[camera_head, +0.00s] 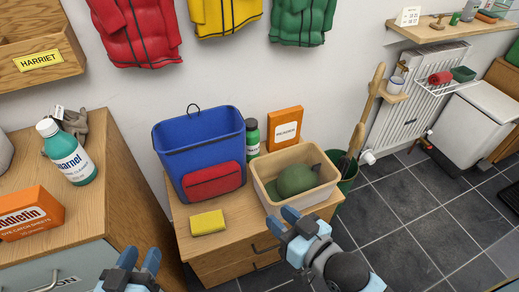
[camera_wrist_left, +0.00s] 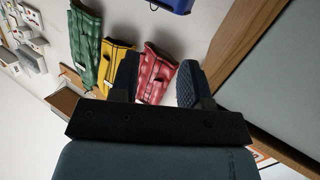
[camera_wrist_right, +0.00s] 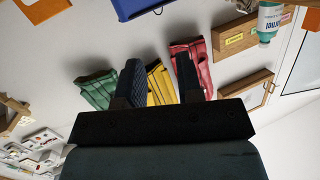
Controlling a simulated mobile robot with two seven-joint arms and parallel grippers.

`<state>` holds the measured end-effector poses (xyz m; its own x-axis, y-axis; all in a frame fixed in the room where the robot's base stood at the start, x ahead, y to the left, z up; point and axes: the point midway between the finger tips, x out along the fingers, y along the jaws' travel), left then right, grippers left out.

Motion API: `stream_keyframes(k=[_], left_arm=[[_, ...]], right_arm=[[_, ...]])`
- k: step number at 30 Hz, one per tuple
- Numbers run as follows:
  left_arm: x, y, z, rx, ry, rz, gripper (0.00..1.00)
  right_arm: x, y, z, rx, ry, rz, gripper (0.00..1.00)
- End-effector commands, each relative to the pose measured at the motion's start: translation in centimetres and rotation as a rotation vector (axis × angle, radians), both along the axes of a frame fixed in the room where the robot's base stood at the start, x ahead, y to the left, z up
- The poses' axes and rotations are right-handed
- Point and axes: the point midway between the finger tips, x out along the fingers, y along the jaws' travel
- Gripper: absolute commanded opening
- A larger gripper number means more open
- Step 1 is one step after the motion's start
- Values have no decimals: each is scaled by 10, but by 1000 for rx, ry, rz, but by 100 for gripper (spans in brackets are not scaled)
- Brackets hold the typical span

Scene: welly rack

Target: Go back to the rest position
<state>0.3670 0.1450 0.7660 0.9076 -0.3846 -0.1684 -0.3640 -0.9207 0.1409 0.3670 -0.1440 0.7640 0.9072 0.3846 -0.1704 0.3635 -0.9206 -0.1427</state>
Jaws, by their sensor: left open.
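My left gripper (camera_head: 140,262) is at the bottom of the head view, in front of the low wooden cabinet, with its fingers apart and empty. It also shows in the left wrist view (camera_wrist_left: 158,80), its two fingers spread with nothing between them. My right gripper (camera_head: 291,218) is near the front right of the cabinet top, close in the picture to the cream bin (camera_head: 262,190). In the right wrist view (camera_wrist_right: 158,80) its fingers are spread and empty. Whether it touches the bin cannot be told.
The cabinet top (camera_head: 240,222) carries a blue bag (camera_head: 200,140) with a red pocket, a yellow sponge (camera_head: 208,222), a green bottle and an orange box (camera_head: 285,128). A taller wooden unit (camera_head: 120,190) stands left. Coats hang behind. Tiled floor (camera_head: 420,215) is open at right.

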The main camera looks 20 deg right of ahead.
Motion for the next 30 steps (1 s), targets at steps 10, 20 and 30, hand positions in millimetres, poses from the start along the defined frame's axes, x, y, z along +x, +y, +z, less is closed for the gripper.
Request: stream_keyframes(k=[10,20,30], left_arm=[[-4,14,57,84,116,28,43],[-18,32,97,171,235,53,43],[-37,50,121,240,335,69,43]], right_arm=[[-4,-14,58,-86,113,-28,33],[-17,-32,98,-172,232,-53,33],[-36,-50,122,-240,333,-68,33]])
